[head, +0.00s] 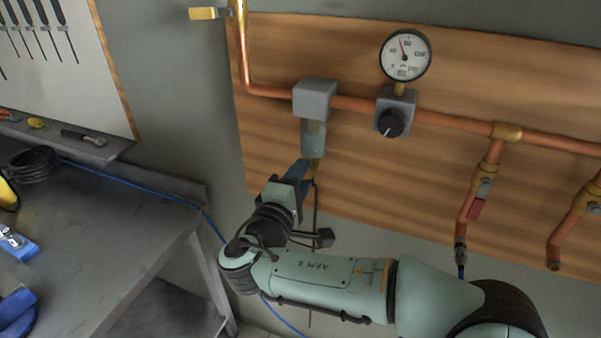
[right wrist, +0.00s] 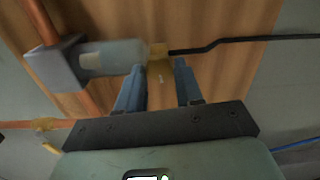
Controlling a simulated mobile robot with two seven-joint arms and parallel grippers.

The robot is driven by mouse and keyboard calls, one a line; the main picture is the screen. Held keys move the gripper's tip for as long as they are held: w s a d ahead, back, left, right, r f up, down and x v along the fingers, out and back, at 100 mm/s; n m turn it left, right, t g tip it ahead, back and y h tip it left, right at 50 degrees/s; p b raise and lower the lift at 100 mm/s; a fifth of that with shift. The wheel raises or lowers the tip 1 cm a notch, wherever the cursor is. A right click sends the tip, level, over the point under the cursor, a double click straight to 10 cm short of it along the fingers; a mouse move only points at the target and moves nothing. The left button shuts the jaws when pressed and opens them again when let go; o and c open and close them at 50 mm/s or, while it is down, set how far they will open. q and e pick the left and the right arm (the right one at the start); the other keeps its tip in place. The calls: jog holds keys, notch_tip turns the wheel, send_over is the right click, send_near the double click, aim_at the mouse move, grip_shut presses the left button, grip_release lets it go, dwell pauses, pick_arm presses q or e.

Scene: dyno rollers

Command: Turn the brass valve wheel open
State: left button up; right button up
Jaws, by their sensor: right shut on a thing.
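My right gripper (head: 308,166) reaches up to the lower end of a grey filter (head: 314,98) with a pale clear bowl (head: 314,139) on the copper pipe. In the right wrist view its two blue fingers (right wrist: 160,74) stand either side of a small brass piece (right wrist: 158,52) at the end of the bowl (right wrist: 112,58). The gripper is shut on this brass piece. The fingers partly hide it, and no clear wheel shape shows. A brass valve (head: 239,12) with a yellow lever (head: 208,13) sits at the top left of the pipe. My left gripper is out of view.
A pressure gauge (head: 405,55) and a regulator with a black knob (head: 391,123) are right of the filter. Copper drops with couplings (head: 485,187) hang farther right. A thin black tube (right wrist: 240,41) runs from the brass piece. A workbench (head: 100,225) stands at left.

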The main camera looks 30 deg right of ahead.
pick_arm(q)
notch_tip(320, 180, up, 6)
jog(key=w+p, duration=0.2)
jog(key=p, duration=0.3)
pick_arm(e)
jog(key=shift+f+n, duration=0.2)
jog(key=shift+n, duration=4.5)
jog(key=o, duration=1)
jog(key=shift+s, duration=0.1)
